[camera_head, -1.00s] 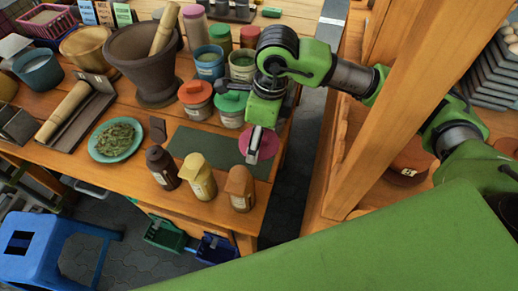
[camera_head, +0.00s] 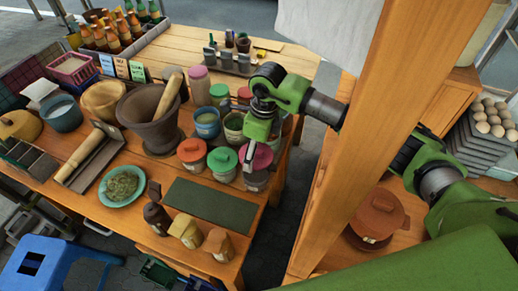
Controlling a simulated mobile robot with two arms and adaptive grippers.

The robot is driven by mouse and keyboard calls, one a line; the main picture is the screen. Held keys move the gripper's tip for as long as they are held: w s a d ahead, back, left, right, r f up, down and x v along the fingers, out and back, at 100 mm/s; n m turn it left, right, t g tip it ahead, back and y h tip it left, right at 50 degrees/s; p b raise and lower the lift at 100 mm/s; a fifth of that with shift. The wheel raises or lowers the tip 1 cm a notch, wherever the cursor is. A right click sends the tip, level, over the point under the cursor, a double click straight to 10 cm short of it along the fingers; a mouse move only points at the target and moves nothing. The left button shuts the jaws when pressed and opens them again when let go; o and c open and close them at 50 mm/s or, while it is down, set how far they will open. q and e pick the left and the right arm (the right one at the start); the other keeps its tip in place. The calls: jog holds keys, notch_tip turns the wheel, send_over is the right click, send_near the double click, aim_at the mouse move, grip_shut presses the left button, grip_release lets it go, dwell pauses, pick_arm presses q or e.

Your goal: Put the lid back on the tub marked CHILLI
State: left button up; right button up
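A round pink lid (camera_head: 262,153) is at the top of a tub (camera_head: 255,181) at the right end of the front row. I cannot tell whether the lid is fully seated. My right gripper (camera_head: 247,160) points down at this lid with its fingers at the lid's middle; it seems shut on the lid, though only one finger shows clearly. Beside it stand a green-lidded tub (camera_head: 222,164) and a red-lidded tub (camera_head: 192,155). Behind are an open blue tub (camera_head: 207,123) and an open green tub (camera_head: 234,127). Labels are too small to read. My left gripper is out of view.
A dark green mat (camera_head: 210,203) lies bare in front of the tubs. Several small shaped jars (camera_head: 186,233) stand at the front edge. A mortar (camera_head: 150,118) stands left.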

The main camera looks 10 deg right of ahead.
jog(key=shift+f, duration=0.2)
jog(key=shift+f+b, duration=0.6)
jog(key=shift+f, duration=0.3)
jog(key=shift+f+b, duration=1.5)
jog(key=shift+f, duration=0.65)
jog(key=shift+f+b, duration=0.15)
jog(key=shift+b, duration=0.85)
dwell(0.4)
